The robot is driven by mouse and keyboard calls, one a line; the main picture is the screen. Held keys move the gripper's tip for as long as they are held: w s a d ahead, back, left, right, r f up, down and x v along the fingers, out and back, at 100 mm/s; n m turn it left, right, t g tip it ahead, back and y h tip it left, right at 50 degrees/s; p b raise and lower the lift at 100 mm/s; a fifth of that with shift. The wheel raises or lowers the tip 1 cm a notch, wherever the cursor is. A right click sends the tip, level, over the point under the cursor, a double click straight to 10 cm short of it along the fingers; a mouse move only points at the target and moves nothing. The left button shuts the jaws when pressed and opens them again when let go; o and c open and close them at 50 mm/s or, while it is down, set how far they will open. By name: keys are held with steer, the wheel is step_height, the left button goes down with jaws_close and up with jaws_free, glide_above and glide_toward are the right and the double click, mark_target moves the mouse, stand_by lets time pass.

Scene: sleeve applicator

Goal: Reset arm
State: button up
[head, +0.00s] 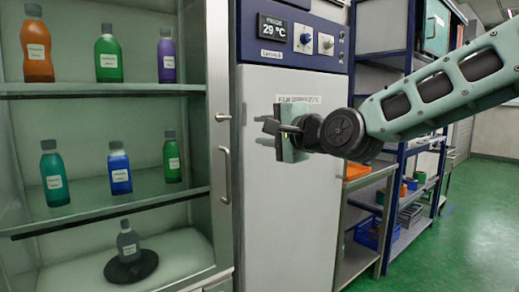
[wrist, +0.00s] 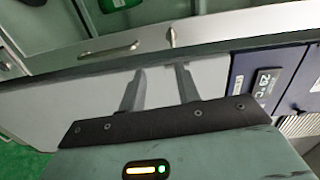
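My gripper (head: 264,131) is held out in front of the grey freezer door in the head view, at the end of my pale green and black arm. It points left, toward the cabinet side. In the wrist view its two dark fingers (wrist: 161,68) stand apart with nothing between them. How far the gripper is from the door is hard to tell.
A glass-fronted cabinet (head: 219,150) stands left, with bottles on its shelves and a small grey bottle (head: 128,242) on a black disc. The freezer (head: 290,215) shows 29 °C. Blue shelving (head: 383,150) stands right. Green floor (head: 480,215) is clear at the right.

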steer(key=s+a+f+n+g+h+p, duration=0.3)
steer(key=s+f+n+g, duration=0.5)
steer(key=s+f, duration=0.65)
steer(key=s+d+f+n+g+h+p, duration=0.1)
steer(key=s+d+f+n+g+h, duration=0.1)
steer(key=s, duration=0.5)
steer(key=s+d+f+n+g+h, duration=0.2)
steer(key=s+d+n, duration=0.2)
steer(key=s+d, duration=0.2)
steer(key=s+d+f+n+g+h+p, duration=0.1)
steer(key=s+d+f+n+g+h, duration=0.1)
steer(key=s+d+n, duration=0.2)
steer(key=s, duration=0.3)
steer(key=shift+s+d+f+p, duration=0.35)
steer(key=shift+s+d+f, duration=0.05)
